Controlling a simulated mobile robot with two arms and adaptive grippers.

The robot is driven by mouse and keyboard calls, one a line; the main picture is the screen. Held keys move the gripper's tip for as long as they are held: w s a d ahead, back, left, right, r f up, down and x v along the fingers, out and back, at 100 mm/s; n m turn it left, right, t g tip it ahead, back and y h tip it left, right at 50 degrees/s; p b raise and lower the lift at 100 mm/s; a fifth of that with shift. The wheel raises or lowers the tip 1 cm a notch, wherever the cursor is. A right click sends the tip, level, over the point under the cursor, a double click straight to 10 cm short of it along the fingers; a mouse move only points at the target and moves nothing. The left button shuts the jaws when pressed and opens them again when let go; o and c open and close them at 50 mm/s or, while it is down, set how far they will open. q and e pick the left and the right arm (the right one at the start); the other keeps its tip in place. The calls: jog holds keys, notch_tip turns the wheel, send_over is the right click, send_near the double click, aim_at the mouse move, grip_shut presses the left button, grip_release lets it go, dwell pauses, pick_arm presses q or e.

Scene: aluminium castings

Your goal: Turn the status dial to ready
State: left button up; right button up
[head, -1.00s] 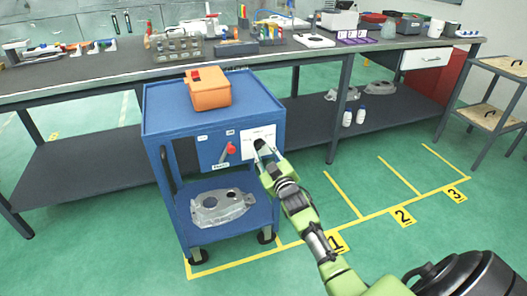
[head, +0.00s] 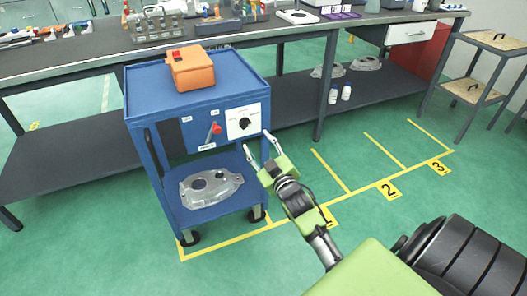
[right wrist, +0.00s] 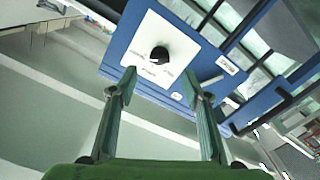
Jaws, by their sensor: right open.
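The status dial (head: 245,123) is a black knob on a white plate on the front of the blue cart (head: 150,100). It also shows in the right wrist view (right wrist: 160,54), with small labels around it that are too blurred to read. My right gripper (head: 257,141) is open and empty, just in front of and below the dial, apart from it. In the right wrist view its two fingers (right wrist: 157,90) stand wide on either side below the dial. My left gripper is not in view.
A red lever (head: 216,128) sits left of the dial. An orange box (head: 193,70) stands on the cart top, and a metal casting (head: 211,188) lies on its lower shelf. A long workbench (head: 70,65) stands behind. Green floor with yellow lines is clear at right.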

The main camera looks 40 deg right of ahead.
jog(key=v, duration=0.3)
jog(key=shift+s+a, duration=0.1)
jog(key=shift+s, duration=0.3)
